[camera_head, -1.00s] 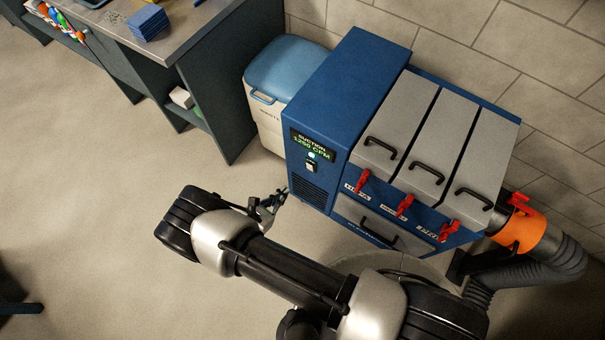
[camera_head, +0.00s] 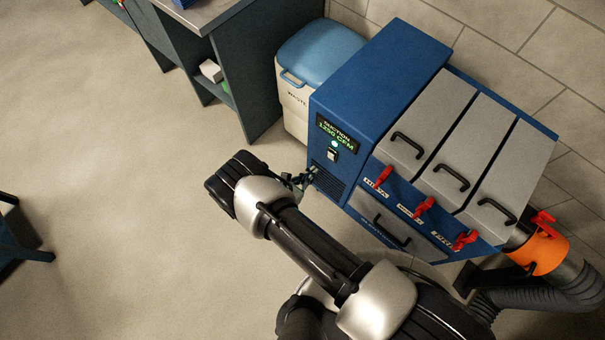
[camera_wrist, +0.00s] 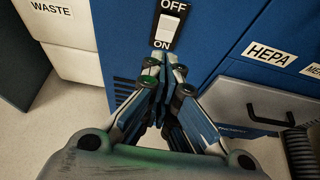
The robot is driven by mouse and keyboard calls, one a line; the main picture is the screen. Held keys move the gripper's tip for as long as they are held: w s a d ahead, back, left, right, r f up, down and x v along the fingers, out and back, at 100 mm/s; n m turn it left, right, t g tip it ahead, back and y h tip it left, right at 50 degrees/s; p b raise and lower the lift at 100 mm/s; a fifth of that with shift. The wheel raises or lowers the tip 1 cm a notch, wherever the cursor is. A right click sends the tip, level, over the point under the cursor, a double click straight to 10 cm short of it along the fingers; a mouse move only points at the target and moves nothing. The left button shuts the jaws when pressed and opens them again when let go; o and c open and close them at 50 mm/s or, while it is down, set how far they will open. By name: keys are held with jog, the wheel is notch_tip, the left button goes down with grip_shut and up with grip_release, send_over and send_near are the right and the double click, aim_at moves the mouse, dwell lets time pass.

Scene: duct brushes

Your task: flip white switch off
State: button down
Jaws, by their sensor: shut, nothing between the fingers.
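The white switch (camera_wrist: 167,29) is a rocker on a dark plate on the blue cabinet's front, with OFF printed above it and ON below. In the head view the switch (camera_head: 332,155) sits small under a green light and a display reading 1250 CFM. My gripper (camera_wrist: 163,66) is shut and empty. Its fingertips are just below the ON label in the wrist view, close to the panel; I cannot tell whether they touch it. In the head view my gripper (camera_head: 305,180) is by the cabinet's front, below and left of the switch.
The blue cabinet (camera_head: 375,65) has grey lids with black handles and red latches. A vent grille (camera_head: 328,185) is below the switch. A waste bin (camera_head: 315,55) stands left of it, beside a dark workbench (camera_head: 235,60). An orange hose collar (camera_head: 540,250) is right.

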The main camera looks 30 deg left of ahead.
aim_at(330, 157)
jog(key=w, duration=0.2)
jog(key=w+d+b, duration=0.1)
jog(key=w, duration=0.1)
jog(key=w+d, duration=0.1)
jog(key=w, duration=0.1)
jog(key=shift+w+f, duration=0.25)
jog(key=shift+f, duration=0.15)
jog(key=shift+a, duration=0.1)
jog(key=shift+r, duration=0.1)
